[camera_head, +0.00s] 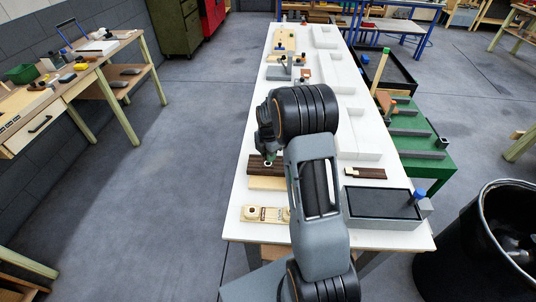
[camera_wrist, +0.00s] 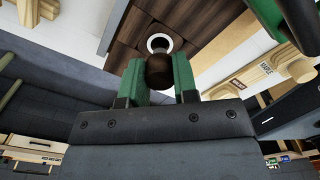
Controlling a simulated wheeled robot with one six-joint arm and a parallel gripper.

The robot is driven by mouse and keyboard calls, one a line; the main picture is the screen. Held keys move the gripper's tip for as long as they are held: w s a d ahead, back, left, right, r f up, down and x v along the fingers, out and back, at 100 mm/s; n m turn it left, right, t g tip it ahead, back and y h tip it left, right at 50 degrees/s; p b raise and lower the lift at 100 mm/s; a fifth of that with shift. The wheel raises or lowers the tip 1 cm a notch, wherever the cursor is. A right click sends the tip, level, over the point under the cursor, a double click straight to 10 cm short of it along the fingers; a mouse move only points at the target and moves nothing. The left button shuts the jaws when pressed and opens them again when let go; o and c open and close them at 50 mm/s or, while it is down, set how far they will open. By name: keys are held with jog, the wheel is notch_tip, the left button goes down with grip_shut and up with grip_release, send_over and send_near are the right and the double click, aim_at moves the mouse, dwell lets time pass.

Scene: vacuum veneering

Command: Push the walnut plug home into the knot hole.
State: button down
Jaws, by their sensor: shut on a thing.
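My gripper (camera_wrist: 159,78) has green fingers and is shut on the dark brown walnut plug (camera_wrist: 158,68), which sits between the fingertips in the wrist view. A pale ring around the knot hole (camera_wrist: 151,41) shows just past the plug, in a brown wooden board (camera_wrist: 128,30). The plug overlaps the ring's near edge in the picture. I cannot tell whether the plug touches the hole or is apart from it. In the head view my gripper (camera_head: 268,157) is low over the dark board (camera_head: 256,168), partly hidden by my arm.
A pale block with round knobs (camera_head: 266,214) lies nearer on the white bench (camera_head: 242,228). A grey tray (camera_head: 380,208) and a small dark strip (camera_head: 368,173) lie right of my arm. A green table (camera_head: 430,165) and a black bin (camera_head: 490,245) stand to the right.

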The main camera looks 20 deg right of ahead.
jog(key=shift+f+b, duration=1.2)
jog(key=shift+f, duration=0.3)
jog(key=c, duration=0.8)
grip_release()
jog(key=shift+r, duration=0.1)
notch_tip(320, 180, up, 14)
jog(key=b, duration=0.1)
